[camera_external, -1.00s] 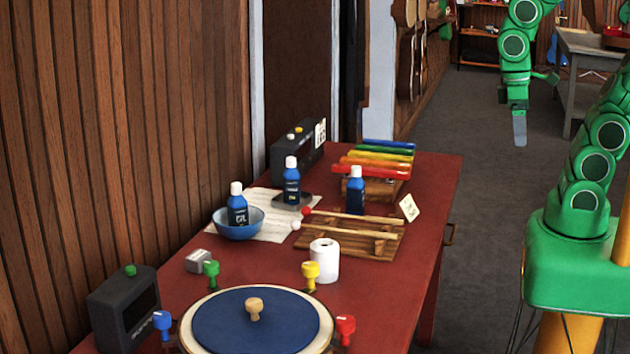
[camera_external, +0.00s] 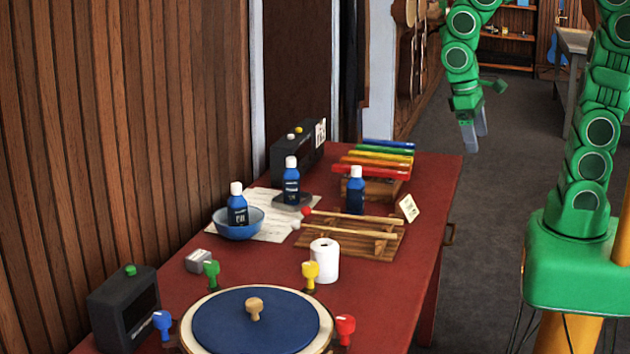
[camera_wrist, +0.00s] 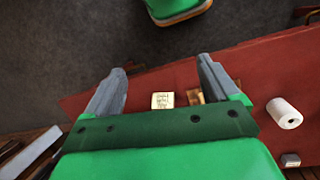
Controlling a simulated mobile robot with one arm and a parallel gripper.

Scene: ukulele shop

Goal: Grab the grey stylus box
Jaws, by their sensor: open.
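The grey stylus box (camera_external: 198,261) is a small light-grey block on the red table, left of the green peg and near the wall side. It also shows small at the lower right edge of the wrist view (camera_wrist: 291,160). My gripper (camera_external: 474,135) is open and empty, with its fingers pointing down, by the table's far right corner and well away from the box. In the wrist view the two grey fingers (camera_wrist: 161,68) are spread apart with nothing between them.
The red table (camera_external: 400,290) holds a white roll (camera_external: 325,261), a wooden rack (camera_external: 350,240), a xylophone (camera_external: 375,165), a blue bowl (camera_external: 238,228), blue bottles and a round blue-topped board (camera_external: 290,325). A dark box (camera_external: 125,308) stands near the stylus box. The wooden wall is close on the left.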

